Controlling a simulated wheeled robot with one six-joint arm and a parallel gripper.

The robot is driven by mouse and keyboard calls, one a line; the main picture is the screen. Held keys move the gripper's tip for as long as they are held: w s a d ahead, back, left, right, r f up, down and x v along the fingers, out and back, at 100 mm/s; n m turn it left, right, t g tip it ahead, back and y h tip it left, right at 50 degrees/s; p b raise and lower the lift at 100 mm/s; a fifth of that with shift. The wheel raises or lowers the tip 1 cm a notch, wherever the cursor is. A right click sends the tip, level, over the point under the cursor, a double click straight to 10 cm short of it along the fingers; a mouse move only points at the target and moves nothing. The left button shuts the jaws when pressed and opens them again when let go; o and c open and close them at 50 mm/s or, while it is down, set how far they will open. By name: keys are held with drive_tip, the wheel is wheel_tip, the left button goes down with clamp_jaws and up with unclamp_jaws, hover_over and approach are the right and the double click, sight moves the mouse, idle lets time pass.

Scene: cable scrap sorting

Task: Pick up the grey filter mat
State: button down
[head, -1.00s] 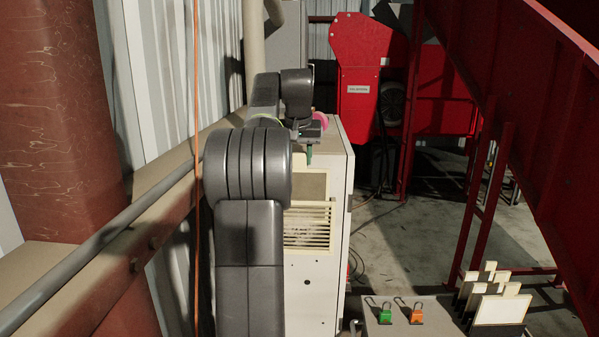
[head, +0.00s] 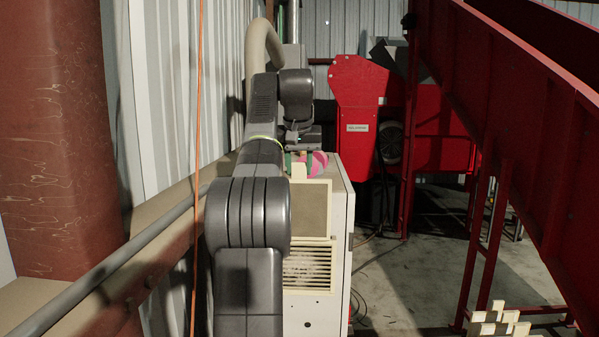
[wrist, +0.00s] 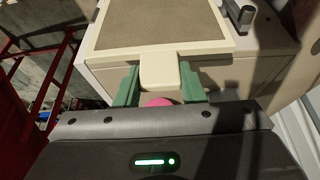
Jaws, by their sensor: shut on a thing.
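The grey filter mat (head: 313,212) is a grey-brown panel in a cream frame with a cream tab at its top edge. It stands upright at the front of the beige cabinet (head: 342,250), above the louvred grille (head: 307,266). My gripper (head: 299,166) is shut on the tab. In the wrist view, the green fingers of my gripper (wrist: 160,78) sit on either side of the tab, and the mat (wrist: 160,22) extends away from them. My arm hides the left part of the cabinet in the head view.
A pink round object (head: 319,163) lies on the cabinet top, close behind the gripper. A wall with a pipe runs along the left. A red machine (head: 358,105) and a sloping red conveyor frame (head: 530,130) stand behind and right.

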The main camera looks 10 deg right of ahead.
drive_tip(key=s+a+r+b, duration=0.2)
drive_tip(key=s+a, duration=0.2)
drive_tip(key=s, duration=1)
drive_tip(key=shift+s, duration=0.2)
drive_tip(key=shift+w+f+b, duration=0.1)
drive_tip(key=shift+f+b, duration=0.05)
drive_tip(key=shift+b, duration=0.15)
